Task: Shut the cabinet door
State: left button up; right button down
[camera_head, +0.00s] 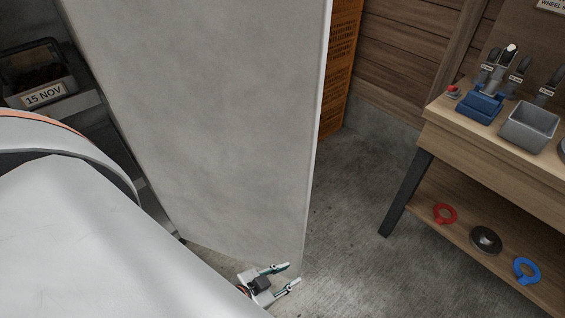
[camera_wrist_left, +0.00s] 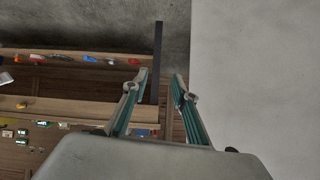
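The cabinet door (camera_head: 215,110) is a tall, plain grey-white panel standing open in the middle of the head view. Dark shelving (camera_head: 100,120), apparently the cabinet's inside, shows to its left. My left gripper (camera_head: 293,273) is low in the head view, by the lower free corner of the door. Its two fingers are apart with nothing between them. In the left wrist view the fingers (camera_wrist_left: 162,85) are also spread, and the door (camera_wrist_left: 260,80) fills the right side, beside them. I cannot tell whether the gripper touches the door. My right gripper is not in view.
A bin labelled "15 NOV" (camera_head: 42,88) sits on the shelving. A wooden workbench (camera_head: 440,125) with bins and a lower shelf stands at right. An orange crate stack (camera_head: 340,60) is behind the door. Concrete floor (camera_head: 345,200) between door and bench is clear.

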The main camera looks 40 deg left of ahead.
aim_at(218, 102)
jog(key=i+l+u, duration=0.1)
jog(key=u, duration=0.3)
jog(key=i+l+u, duration=0.2)
jog(key=u, duration=0.2)
jog(key=i+l+u, duration=0.2)
jog(key=u, duration=0.2)
